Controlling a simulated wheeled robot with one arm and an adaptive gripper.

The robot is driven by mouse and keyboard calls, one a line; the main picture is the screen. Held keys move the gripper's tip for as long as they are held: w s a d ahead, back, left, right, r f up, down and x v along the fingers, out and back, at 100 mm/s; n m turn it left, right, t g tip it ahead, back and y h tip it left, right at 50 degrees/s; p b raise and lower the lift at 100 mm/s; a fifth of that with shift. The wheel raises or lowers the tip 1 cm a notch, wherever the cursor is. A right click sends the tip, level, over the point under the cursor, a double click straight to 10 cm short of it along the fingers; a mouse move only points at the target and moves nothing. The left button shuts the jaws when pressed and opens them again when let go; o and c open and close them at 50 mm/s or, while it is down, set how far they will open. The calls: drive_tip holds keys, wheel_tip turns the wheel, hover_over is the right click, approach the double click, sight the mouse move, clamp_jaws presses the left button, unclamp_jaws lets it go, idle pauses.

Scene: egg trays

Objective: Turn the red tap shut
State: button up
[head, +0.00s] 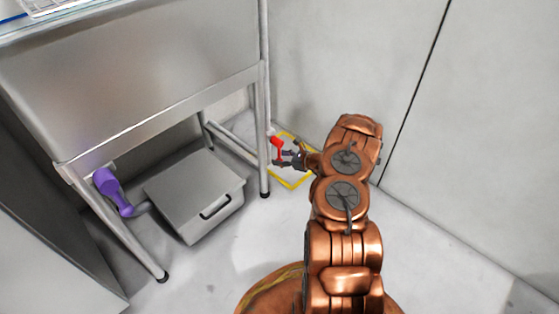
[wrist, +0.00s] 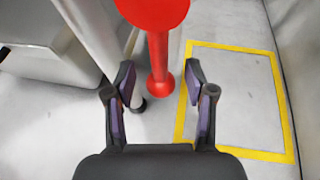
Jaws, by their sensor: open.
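The red tap (head: 276,142) is beside the sink unit's back right leg in the head view. In the wrist view the tap (wrist: 158,50) shows as a wide round end at the top edge, a straight bar and a small knob at the lower end. My gripper (head: 285,153) is open. In the wrist view my gripper (wrist: 160,78) has one finger on each side of the bar's lower part, with visible gaps and no clear contact. The tap's upper part is cut off there.
The steel sink unit (head: 140,80) stands at left, its legs close to the tap. A grey box with a black handle (head: 195,190) sits beneath it. A purple pipe (head: 112,190) is at the left leg. A yellow floor outline (wrist: 230,43) lies by the wall.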

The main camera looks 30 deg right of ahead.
drive_tip(key=shift+w+a+f, duration=0.25)
drive_tip(key=shift+w, duration=0.25)
clamp_jaws()
idle(0.4)
